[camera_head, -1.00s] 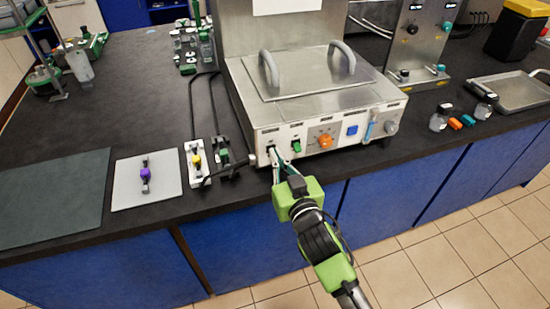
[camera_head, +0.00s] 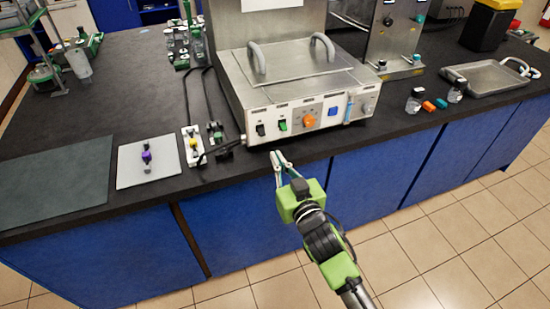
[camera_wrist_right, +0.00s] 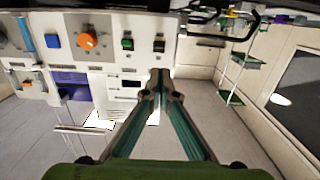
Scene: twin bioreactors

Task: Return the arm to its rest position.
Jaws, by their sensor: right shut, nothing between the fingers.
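My right gripper (camera_head: 279,158) is shut and empty, just in front of the bench's front edge. It stands apart from the control panel (camera_head: 311,120) of the steel bath unit. In the right wrist view the shut fingertips (camera_wrist_right: 158,80) point toward the panel, with the black switch, green switch (camera_wrist_right: 127,44) and orange knob (camera_wrist_right: 87,40) above and to the left. My right arm comes in from the bottom of the head view. My left gripper is not in view.
The steel unit (camera_head: 290,78) with its two-handled lid stands on the dark bench. Left of it are a grey mat (camera_head: 135,175) with a purple-marked item and small clamp holders. To the right are small bottles (camera_head: 415,100) and a metal tray (camera_head: 490,90). Tiled floor in front is free.

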